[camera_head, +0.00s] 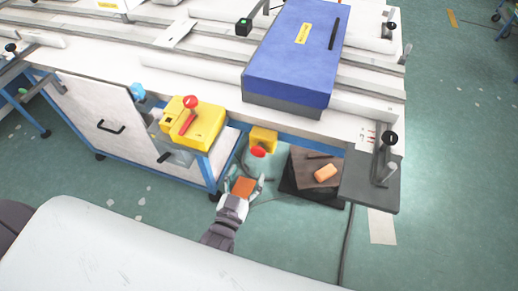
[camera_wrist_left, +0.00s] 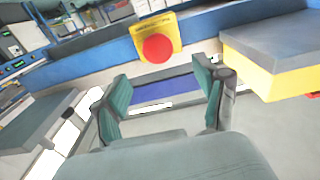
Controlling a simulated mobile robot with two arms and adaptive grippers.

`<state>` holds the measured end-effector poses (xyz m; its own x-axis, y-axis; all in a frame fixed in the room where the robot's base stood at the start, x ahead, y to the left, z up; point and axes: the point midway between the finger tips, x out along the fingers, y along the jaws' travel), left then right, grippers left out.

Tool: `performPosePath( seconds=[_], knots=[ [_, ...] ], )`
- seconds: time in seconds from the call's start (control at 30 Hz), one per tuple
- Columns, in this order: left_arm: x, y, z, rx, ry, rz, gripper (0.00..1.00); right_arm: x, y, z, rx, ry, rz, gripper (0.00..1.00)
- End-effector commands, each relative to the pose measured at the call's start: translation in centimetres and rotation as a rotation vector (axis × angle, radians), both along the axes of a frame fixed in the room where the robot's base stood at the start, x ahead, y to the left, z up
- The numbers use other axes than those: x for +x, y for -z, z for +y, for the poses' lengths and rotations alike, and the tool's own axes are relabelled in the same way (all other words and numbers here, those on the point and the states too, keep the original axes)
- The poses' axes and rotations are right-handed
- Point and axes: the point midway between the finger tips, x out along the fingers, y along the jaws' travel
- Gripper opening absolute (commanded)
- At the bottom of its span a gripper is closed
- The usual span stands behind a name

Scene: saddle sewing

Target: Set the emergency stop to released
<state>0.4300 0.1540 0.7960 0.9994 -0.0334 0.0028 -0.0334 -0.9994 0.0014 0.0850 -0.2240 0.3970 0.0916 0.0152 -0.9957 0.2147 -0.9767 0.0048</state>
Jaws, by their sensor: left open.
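The emergency stop is a yellow box (camera_head: 264,137) with a round red button (camera_head: 258,152), mounted below the front edge of the long table. In the left wrist view the red button (camera_wrist_left: 157,48) faces me on its yellow plate (camera_wrist_left: 172,28). My left gripper (camera_head: 244,181) is open just in front of and below the button, apart from it. In the left wrist view its fingertips (camera_wrist_left: 163,78) are spread with nothing between them, below the button. Whether the button is pressed in cannot be told. My right gripper is not in view.
A dark box (camera_head: 300,180) with an orange block (camera_head: 326,173) and a grey shelf (camera_head: 368,190) lie right. A blue case (camera_head: 295,60) rests on the table.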

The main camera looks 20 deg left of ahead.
Motion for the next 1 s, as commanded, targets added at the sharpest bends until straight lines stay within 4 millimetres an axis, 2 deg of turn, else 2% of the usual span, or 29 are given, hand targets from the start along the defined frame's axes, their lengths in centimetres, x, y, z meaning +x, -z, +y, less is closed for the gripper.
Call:
performPosePath(
  seconds=[0.03,0.2,0.4,0.6,0.87,1.0],
  knots=[
    [1.4,-0.3,-0.1,-0.001,0.0,-0.004,0.73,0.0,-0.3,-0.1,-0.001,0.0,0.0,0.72],
    [5.0,-0.2,-0.2,-0.001,0.0,-0.002,0.73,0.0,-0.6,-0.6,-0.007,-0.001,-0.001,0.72],
    [8.0,-0.1,-0.3,0.0,0.001,0.001,0.73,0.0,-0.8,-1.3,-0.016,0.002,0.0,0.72],
    [9.1,0.1,-0.3,0.0,0.0,0.003,0.73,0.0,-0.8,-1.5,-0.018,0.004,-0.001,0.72],
    [9.2,0.1,-0.3,-0.001,0.001,0.003,0.73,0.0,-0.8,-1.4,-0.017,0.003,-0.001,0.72],
    [9.2,0.1,-0.3,-0.001,0.001,0.003,0.51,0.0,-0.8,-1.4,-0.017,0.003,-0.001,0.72]
  ],
)
